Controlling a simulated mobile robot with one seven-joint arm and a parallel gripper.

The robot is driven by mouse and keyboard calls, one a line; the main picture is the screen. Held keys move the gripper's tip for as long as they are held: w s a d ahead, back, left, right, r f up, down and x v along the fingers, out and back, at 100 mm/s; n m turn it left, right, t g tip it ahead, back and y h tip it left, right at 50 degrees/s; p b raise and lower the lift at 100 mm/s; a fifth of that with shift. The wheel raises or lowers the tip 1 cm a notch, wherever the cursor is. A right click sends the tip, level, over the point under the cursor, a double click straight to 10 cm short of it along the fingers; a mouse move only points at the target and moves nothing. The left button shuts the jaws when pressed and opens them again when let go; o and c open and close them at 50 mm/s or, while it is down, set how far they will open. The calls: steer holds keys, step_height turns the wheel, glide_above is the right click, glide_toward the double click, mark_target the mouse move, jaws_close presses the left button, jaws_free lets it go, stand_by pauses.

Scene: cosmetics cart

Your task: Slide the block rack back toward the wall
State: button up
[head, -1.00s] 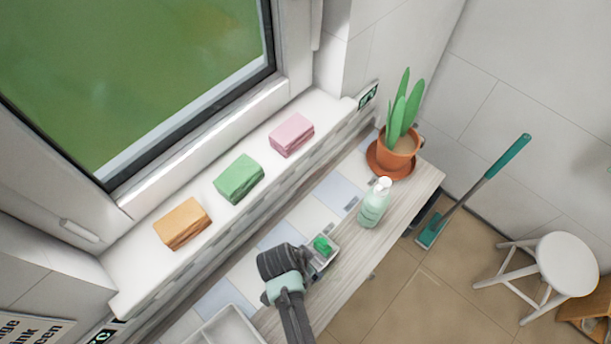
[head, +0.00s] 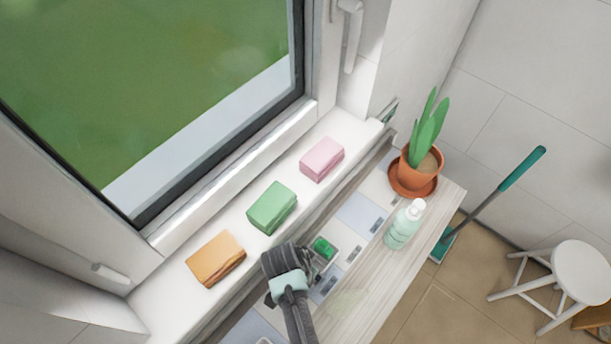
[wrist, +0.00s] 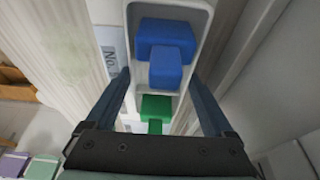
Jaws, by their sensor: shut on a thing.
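The block rack (head: 335,258) is a small pale tray on the wooden shelf, close to the window ledge. In the head view a green block (head: 323,248) shows in it, and my gripper covers the rest. The fingertips also come down at the rack in the head view (head: 298,258), though the contact is hidden there.
Orange (head: 216,259), green (head: 272,207) and pink (head: 322,159) blocks sit on the window ledge (head: 170,285) behind the rack. A pump bottle (head: 404,226) and a potted plant (head: 416,168) stand to its right.

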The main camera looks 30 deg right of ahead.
steer(key=shift+w+a, duration=0.2)
steer(key=shift+w, duration=0.3)
steer(key=shift+s, duration=0.1)
steer(key=o, duration=1.4)
steer(key=shift+o, duration=0.2)
steer(key=shift+r, duration=0.1)
